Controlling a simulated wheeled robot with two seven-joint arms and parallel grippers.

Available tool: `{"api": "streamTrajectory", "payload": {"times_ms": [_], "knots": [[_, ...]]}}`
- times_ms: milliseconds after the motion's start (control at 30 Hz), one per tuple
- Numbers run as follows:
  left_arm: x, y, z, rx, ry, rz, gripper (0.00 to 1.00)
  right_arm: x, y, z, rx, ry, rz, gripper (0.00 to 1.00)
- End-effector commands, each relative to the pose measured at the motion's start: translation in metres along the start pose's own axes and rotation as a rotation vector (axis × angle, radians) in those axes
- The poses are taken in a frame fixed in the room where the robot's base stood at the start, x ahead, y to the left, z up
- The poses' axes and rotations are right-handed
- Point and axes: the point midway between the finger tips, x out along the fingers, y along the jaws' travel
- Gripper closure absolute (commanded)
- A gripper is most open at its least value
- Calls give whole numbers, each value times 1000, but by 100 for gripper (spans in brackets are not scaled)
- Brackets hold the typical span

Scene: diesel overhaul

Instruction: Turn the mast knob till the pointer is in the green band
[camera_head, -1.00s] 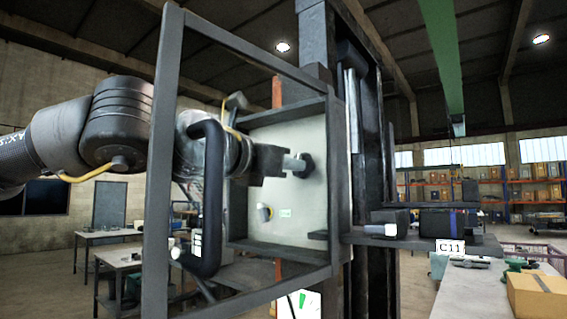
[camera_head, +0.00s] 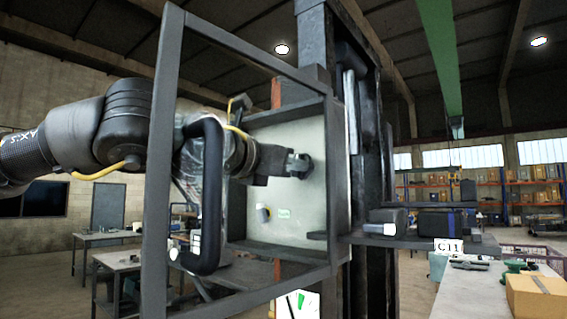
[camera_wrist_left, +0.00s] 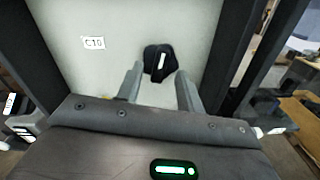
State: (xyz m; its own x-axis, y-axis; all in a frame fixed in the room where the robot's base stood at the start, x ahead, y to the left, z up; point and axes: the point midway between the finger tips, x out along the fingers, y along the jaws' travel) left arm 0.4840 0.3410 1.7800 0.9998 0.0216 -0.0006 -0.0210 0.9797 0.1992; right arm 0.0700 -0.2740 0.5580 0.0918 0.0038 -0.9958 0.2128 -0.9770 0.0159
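The black mast knob (camera_head: 306,166) sits on the pale back panel of an open, box-like frame on the mast. In the left wrist view the knob (camera_wrist_left: 160,62) is dark and lobed, with a white mark on it. My left gripper (camera_head: 295,163) reaches into the box at the knob. In the wrist view the left gripper (camera_wrist_left: 160,72) has its fingers apart, one on each side of the knob's near edge; I cannot tell whether they touch it. A white dial with green (camera_head: 297,305) shows at the bottom of the head view, partly cut off; its pointer reading is unclear. My right gripper is out of view.
A dark barred door frame with a black handle (camera_head: 212,195) stands close by my left arm. The box walls (camera_head: 285,250) surround the panel. A shelf with dark items (camera_head: 425,240) juts out to the right, above a bench with a cardboard box (camera_head: 535,296).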

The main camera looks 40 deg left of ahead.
Motion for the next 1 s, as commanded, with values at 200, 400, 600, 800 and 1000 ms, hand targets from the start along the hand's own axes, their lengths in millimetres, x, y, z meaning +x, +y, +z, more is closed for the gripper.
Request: {"api": "streamTrajectory", "payload": {"times_ms": [200, 400, 600, 800, 1000], "knots": [[9, 0, 0, 1, 0, 1, 63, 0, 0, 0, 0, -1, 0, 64], [17, 0, 0, 0, 0, 0, 63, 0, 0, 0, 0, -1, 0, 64], [19, 0, 0, 0, -1, 1, 63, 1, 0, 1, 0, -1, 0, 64], [18, 0, -1, 0, 0, 1, 63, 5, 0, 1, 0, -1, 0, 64], [18, 0, 0, 0, 0, 0, 64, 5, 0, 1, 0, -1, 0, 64]]}}
